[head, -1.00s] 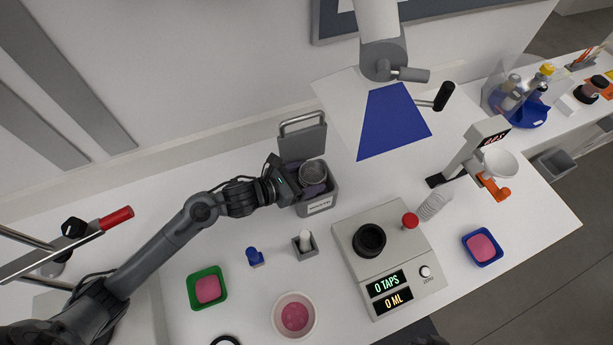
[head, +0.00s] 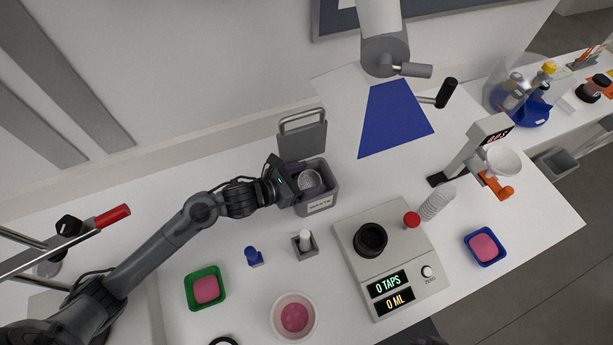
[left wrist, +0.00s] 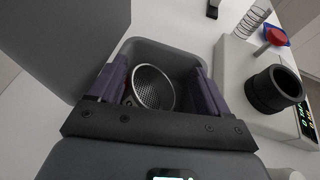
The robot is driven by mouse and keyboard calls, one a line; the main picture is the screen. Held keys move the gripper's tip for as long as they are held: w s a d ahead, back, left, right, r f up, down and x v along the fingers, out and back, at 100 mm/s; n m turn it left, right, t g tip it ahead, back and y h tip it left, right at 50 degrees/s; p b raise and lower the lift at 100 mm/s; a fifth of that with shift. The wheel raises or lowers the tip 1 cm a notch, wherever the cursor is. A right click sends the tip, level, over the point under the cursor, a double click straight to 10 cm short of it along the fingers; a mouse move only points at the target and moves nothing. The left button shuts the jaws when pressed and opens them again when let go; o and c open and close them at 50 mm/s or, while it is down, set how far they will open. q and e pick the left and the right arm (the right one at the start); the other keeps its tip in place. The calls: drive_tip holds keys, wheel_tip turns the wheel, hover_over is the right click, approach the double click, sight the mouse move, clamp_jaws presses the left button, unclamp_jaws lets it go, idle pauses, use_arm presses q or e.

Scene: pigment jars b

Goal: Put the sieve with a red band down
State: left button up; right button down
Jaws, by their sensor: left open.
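The sieve (head: 310,180), a round metal mesh cup, sits inside the grey waste bin (head: 319,204). In the left wrist view the sieve (left wrist: 153,88) lies tilted in the bin, its mesh bowl facing up; only a trace of red shows at its left side. My left gripper (head: 311,186) reaches into the bin's mouth from the left. Its purple fingers stand open on either side of the sieve, with gaps visible in the left wrist view (left wrist: 160,90). My right gripper is not in view.
The bin's raised lid (head: 302,137) stands behind it. To the right are a scale (head: 398,275) with a black cup (head: 370,239) and a red knob (head: 411,220). A small grey holder (head: 305,246), blue stamp (head: 254,257) and green tray (head: 191,297) stand in front.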

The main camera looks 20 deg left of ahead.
use_arm(q)
drive_tip(key=shift+r+p, duration=0.75)
drive_tip(key=shift+r, duration=0.2)
drive_tip(key=shift+f+v, duration=0.15)
drive_tip(key=shift+v, duration=0.8)
drive_tip(key=shift+f+v, duration=0.1)
drive_tip(key=shift+v, duration=0.8)
drive_tip(key=shift+s, duration=0.1)
